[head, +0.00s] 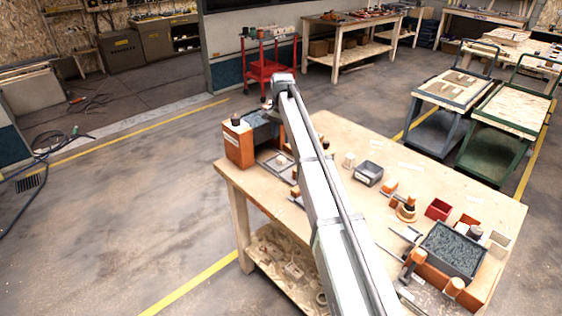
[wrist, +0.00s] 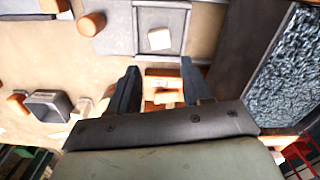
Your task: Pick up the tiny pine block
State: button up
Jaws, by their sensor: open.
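My gripper (wrist: 157,78) is open, its two dark fingers apart and pointing down over the table. Between and beyond the fingers in the wrist view lies a small orange-and-pale wooden piece (wrist: 164,97), partly cut off by the gripper body; I cannot tell whether it is the tiny pine block. A small pale block (wrist: 159,39) lies in a shallow grey tray (wrist: 178,17), ahead of the fingers and apart from them. Another pale block (head: 349,160) stands beside the small grey box (head: 368,173) in the head view. My arm hides the fingers there.
A dark bin with rough grey filling (wrist: 278,75) stands close on the right in the wrist view. A second filled bin (head: 453,250) stands at the table's right end, near red boxes (head: 438,209). Orange wooden pieces (wrist: 91,24) lie around the tray.

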send_over(280, 159)
jog(key=f, duration=0.3)
jog(key=w+f, duration=0.1)
jog(key=shift+d+f, duration=0.25)
jog(key=shift+f, duration=0.15)
jog(key=shift+s+a+f, duration=0.1)
jog(key=shift+s+f, duration=0.15)
jog(key=shift+f, duration=0.45)
notch_tip(280, 159, down, 4)
jog(key=shift+s+a, duration=0.1)
jog(key=shift+s, duration=0.05)
jog(key=shift+c, duration=0.2)
jog(key=c, duration=0.7)
